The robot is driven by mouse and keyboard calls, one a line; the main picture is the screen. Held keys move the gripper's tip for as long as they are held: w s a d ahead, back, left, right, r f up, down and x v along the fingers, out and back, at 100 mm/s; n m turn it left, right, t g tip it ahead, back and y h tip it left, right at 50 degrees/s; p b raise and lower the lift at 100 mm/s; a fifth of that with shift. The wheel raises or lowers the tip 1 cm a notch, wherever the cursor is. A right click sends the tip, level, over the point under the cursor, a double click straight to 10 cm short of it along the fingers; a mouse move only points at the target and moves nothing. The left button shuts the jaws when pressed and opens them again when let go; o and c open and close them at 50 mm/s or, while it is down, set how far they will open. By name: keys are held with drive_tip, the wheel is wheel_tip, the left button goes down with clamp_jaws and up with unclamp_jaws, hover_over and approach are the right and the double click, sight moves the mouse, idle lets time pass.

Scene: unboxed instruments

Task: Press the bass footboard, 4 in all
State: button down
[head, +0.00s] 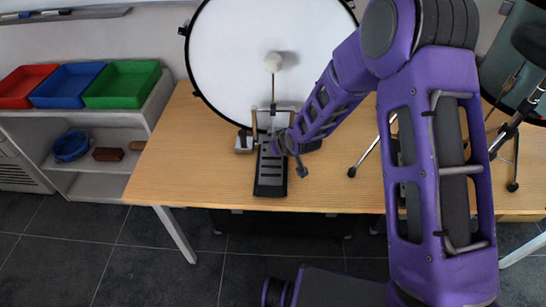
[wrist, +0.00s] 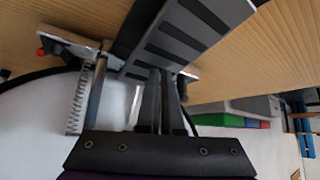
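The bass footboard (head: 270,172) is a dark ridged plate sloping from the bass drum toward the table's front edge. In the wrist view it (wrist: 187,32) runs up from the fingertips. The pale round beater (head: 273,62) stands upright on its rod before the white drum head (head: 235,40); whether it touches cannot be told. Contact with the footboard cannot be told.
The pedal frame with its spring (wrist: 80,100) stands beside the fingers. The wooden table (head: 185,150) is clear left of the pedal. A drum leg (head: 365,155) stands to the right. Red, blue and green trays (head: 123,84) sit on a shelf at left.

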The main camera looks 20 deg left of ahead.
drive_tip(key=shift+s+d+f, duration=0.15)
drive_tip(key=shift+s+f, duration=0.1)
drive_tip(key=shift+f, duration=0.25)
drive_tip(key=shift+w+r+p, duration=0.1)
drive_tip(key=shift+r+p, duration=0.75)
drive_tip(key=shift+r, duration=1.1)
drive_tip(key=shift+f+b, duration=0.95)
drive_tip(key=shift+f, duration=1)
drive_tip(key=shift+r+p, duration=0.95)
drive_tip(key=shift+r, duration=1)
